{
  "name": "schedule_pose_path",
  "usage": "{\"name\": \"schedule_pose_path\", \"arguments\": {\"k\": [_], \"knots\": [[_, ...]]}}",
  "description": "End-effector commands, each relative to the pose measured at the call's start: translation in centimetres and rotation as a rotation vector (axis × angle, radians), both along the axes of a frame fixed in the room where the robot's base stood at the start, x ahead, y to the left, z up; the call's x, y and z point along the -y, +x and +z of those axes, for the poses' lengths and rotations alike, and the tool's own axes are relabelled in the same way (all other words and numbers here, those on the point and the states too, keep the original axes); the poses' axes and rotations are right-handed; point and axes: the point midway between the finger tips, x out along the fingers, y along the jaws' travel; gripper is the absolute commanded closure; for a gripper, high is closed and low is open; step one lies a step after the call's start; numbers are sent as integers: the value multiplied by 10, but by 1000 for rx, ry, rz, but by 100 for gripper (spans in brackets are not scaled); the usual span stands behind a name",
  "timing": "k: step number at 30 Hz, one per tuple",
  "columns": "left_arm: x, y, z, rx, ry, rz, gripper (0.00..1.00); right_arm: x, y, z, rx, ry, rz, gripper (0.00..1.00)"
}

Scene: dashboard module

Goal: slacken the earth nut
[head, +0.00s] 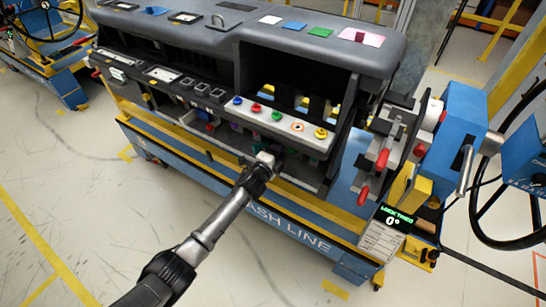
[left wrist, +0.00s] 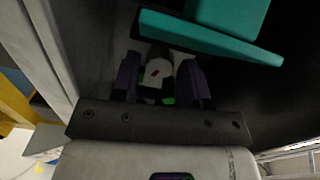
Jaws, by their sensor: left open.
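My left gripper (head: 277,157) reaches from the lower left into the dark lower opening of the dashboard module (head: 345,52). In the left wrist view its two dark purple fingers (left wrist: 160,80) stand apart. In the head view the gripper's tips and the part are lost in shadow. My right gripper is in neither view.
A teal block (left wrist: 205,28) hangs close above the fingers in the left wrist view. A row of coloured knobs (head: 276,117) runs along the panel above the opening. Red-handled clamps (head: 381,160) and a lock display (head: 396,217) stand to the right.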

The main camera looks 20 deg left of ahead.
Motion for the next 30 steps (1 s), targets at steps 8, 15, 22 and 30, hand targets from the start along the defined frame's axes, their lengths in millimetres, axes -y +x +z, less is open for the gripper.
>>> {"name": "schedule_pose_path", "arguments": {"k": [8, 15, 22, 30], "knots": [[-6, -37, 2, -3, 0, 0, 59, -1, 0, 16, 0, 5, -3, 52], [-15, -84, 3, -2, 1, 0, 59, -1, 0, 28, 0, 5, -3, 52], [-20, -117, 2, -2, -1, 0, 59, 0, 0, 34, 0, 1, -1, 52], [-23, -133, 3, 0, 0, 0, 59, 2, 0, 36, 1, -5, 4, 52]]}}
